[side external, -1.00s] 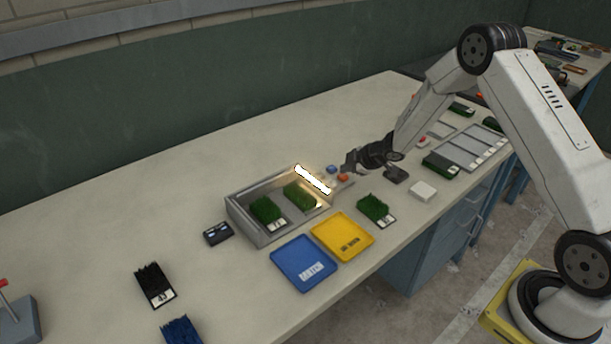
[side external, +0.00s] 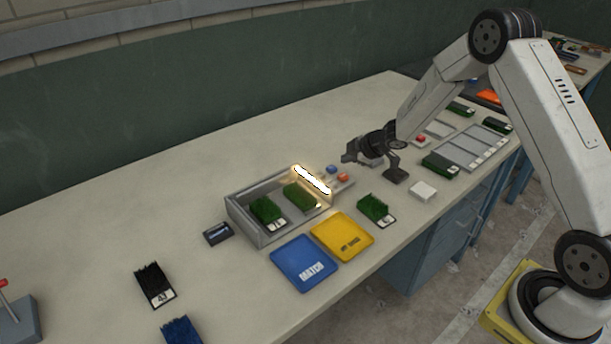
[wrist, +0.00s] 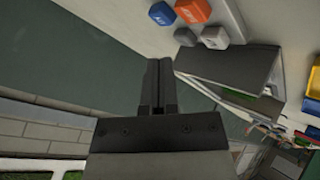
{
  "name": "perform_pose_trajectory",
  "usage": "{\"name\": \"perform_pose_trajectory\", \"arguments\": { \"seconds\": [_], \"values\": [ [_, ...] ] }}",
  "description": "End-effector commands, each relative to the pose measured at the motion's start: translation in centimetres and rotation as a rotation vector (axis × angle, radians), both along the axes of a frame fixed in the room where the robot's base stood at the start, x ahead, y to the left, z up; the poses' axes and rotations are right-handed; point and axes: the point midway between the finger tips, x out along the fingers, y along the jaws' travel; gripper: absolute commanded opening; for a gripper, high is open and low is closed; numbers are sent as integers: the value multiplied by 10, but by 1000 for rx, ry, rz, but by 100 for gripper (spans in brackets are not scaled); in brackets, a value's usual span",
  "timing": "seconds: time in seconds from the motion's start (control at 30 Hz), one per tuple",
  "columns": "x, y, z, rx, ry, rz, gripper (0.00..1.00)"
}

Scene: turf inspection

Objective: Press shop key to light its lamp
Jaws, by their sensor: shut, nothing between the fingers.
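My gripper (side external: 349,157) is shut and empty, held above the bench behind the key panel. In the wrist view its closed fingers (wrist: 158,86) point toward the green wall area, with the keys off to their upper right. A blue key (side external: 332,169) and an orange key (side external: 343,177) sit at the right end of the metal inspection tray (side external: 262,236). The wrist view also shows the blue key (wrist: 163,13), the orange key (wrist: 192,10) and two grey keys (wrist: 215,37). I cannot read their labels. A bright lamp tube (side external: 312,180) glows over the tray.
Turf samples (side external: 268,211) stand in the tray. A blue tray (side external: 303,263) and a yellow tray (side external: 342,237) lie in front. A dark stand (side external: 396,175) and a white block (side external: 423,191) are to the right. The back of the bench is clear.

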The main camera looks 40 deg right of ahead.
Motion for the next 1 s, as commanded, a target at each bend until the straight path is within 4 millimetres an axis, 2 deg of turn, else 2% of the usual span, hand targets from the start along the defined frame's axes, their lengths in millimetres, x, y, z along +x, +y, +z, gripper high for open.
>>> {"name": "perform_pose_trajectory", "arguments": {
  "seconds": [0.4,1.0],
  "values": [
    [0,0,27,0,1,-1,0],
    [0,0,29,0,1,-1,0]
  ]
}}
